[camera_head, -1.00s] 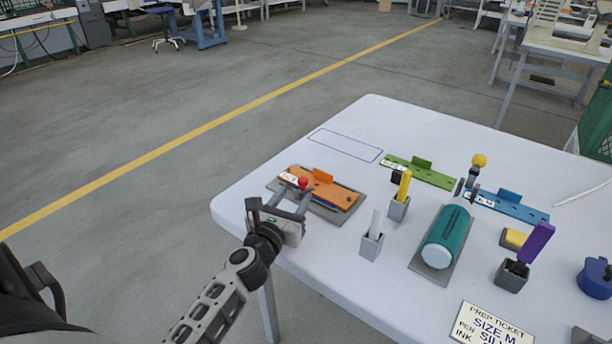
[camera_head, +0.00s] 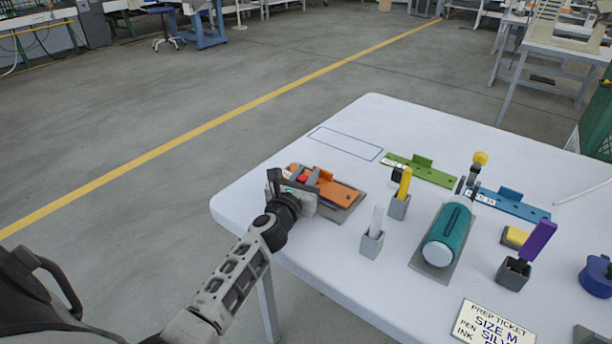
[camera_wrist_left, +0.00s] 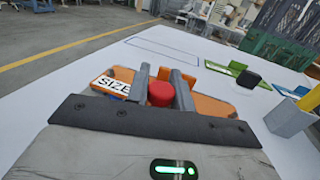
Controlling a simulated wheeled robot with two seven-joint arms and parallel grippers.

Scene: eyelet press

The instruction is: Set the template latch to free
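The orange template (camera_head: 343,193) lies on a grey base plate (camera_head: 350,209) at the near left of the white table. A red knob (camera_head: 302,178) stands at its left end, beside a white SIZE label (camera_wrist_left: 111,86). My left gripper (camera_head: 303,176) is over this end, with one finger on each side of the red knob (camera_wrist_left: 160,93). The fingers are very close to the knob; whether they press on it cannot be told. The latch's marked positions are not visible. My right gripper is not in view.
Green (camera_head: 425,172) and blue (camera_head: 512,207) templates lie farther back and right.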

